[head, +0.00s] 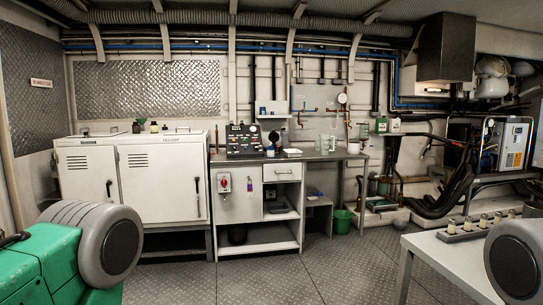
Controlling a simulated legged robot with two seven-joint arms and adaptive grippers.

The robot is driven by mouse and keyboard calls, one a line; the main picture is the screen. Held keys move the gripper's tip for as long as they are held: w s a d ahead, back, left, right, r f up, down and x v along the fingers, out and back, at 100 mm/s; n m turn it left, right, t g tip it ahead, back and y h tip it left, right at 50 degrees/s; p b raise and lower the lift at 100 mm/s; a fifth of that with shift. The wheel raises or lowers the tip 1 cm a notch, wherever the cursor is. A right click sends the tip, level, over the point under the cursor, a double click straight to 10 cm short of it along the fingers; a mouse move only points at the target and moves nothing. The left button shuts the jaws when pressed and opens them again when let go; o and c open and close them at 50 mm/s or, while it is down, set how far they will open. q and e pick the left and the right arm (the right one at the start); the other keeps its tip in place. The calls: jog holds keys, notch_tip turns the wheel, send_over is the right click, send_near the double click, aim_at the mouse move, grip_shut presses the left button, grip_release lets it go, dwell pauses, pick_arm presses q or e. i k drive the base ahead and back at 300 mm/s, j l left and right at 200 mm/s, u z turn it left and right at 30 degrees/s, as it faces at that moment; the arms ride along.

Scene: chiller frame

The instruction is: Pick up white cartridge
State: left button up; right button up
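Several small whitish cylinders (467,225) stand upright in a row in a dark holder (458,236) on the white table (443,256) at the lower right. They are too small here to tell for sure which is the white cartridge.
A workbench (331,155) with a dark control panel (243,141) stands at the back, beside white cabinets (160,178). A green bucket (342,221) stands on the floor. Black hoses (436,206) run along the right. The middle metal floor (300,280) is clear.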

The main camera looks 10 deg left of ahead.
aim_at(270, 151)
jog(key=i+u, duration=0.45)
jog(key=i, duration=1.45)
jog(key=i+z, duration=0.2)
jog(key=i, duration=0.3)
jog(key=i+z, duration=0.25)
jog(key=i, duration=0.25)
jog(key=i+z, duration=0.2)
jog(key=i, duration=0.3)
jog(key=i+j+z, duration=0.2)
jog(key=i, duration=0.25)
jog(key=i+z, duration=0.4)
jog(key=i, duration=0.65)
